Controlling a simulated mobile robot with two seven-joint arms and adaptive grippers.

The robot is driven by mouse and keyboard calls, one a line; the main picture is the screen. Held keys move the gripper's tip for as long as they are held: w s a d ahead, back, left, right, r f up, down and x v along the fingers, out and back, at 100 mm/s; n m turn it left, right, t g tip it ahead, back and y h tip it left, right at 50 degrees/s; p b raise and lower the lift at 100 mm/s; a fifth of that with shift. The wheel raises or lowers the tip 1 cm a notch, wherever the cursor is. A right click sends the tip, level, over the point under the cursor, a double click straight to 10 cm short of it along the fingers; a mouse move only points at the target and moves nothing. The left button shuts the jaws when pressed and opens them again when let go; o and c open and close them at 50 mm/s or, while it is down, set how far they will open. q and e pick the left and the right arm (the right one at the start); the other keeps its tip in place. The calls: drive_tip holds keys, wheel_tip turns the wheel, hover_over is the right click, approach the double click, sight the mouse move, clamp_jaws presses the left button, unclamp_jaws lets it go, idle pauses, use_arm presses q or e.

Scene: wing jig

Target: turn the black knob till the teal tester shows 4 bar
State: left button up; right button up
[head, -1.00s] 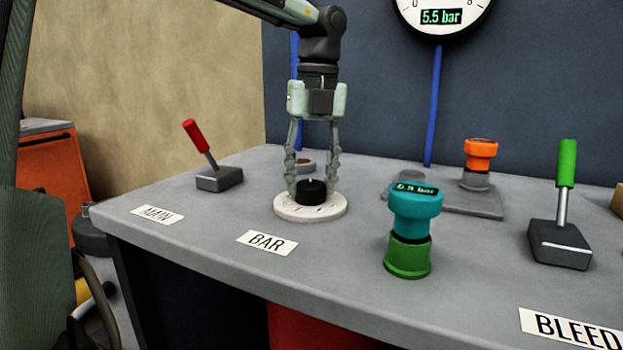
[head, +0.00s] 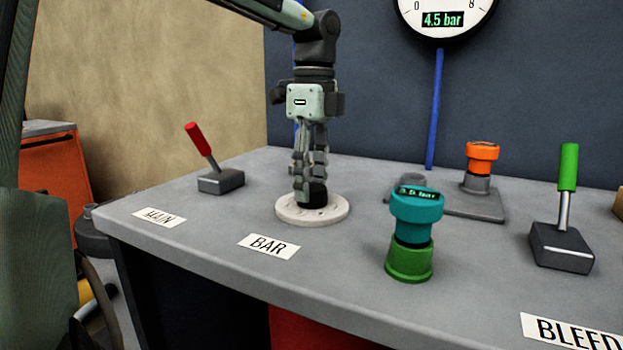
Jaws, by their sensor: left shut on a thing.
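The black knob (head: 316,194) stands on a round white dial (head: 289,212) behind the BAR label (head: 269,247). My left gripper (head: 310,190) points straight down and is shut on the knob, its fingers hiding part of it. The teal tester (head: 416,208) sits upright on a green fitting (head: 409,261) to the right of the knob. The wall gauge (head: 467,20) at the top reads 4.5 bar. My right gripper is not in view.
A red-handled lever (head: 200,140) stands left of the knob, near the MAIN label (head: 160,217). An orange-topped tester (head: 482,152) stands behind the teal one. A green-handled lever (head: 567,169) is at the right.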

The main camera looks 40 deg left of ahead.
sight(311, 185)
use_arm(q)
drive_tip(key=shift+r+n, duration=0.1)
drive_tip(key=shift+n, duration=1)
drive_tip(key=o, duration=1.2)
drive_tip(key=shift+c, duration=0.2)
wheel_tip(311, 185, up, 12)
drive_tip(key=shift+w+a, duration=0.2)
drive_tip(key=shift+w, duration=0.1)
